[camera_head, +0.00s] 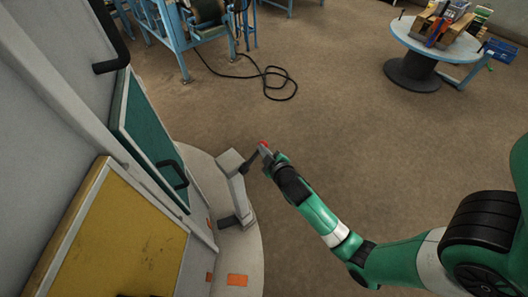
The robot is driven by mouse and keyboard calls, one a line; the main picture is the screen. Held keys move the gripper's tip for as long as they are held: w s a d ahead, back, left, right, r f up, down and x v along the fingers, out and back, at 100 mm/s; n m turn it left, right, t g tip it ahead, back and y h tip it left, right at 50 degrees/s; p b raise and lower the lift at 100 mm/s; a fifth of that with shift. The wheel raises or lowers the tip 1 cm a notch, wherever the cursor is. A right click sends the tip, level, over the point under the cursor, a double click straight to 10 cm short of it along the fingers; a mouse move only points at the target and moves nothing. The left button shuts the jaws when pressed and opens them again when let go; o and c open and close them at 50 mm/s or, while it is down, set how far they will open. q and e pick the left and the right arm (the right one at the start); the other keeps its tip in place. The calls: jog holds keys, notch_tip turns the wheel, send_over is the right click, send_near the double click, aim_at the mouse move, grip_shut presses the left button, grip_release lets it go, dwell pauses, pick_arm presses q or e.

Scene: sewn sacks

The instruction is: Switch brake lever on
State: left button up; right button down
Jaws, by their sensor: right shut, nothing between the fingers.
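The brake lever is a dark arm (251,160) on top of a pale grey post (235,190) in the camera_head view, left of centre. It tilts up to the right, and a small red part shows at its upper end (264,144). My right gripper (268,154) is right at this end, shut with nothing held. Whether its fingertips touch the lever is hard to tell. Its green arm comes in from the right. The tip of the lever is partly hidden by the gripper. My left gripper is not in view.
The post stands on a pale rounded base (238,262) beside a grey cabinet with a green panel (143,130) and a yellow panel (120,235). A black cable (275,72) lies on the brown floor. A round table (415,37) stands at upper right. Open floor lies between.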

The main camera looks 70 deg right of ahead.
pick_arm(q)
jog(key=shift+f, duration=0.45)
pick_arm(e)
jog(key=shift+d+f, duration=0.65)
jog(key=shift+f, duration=0.15)
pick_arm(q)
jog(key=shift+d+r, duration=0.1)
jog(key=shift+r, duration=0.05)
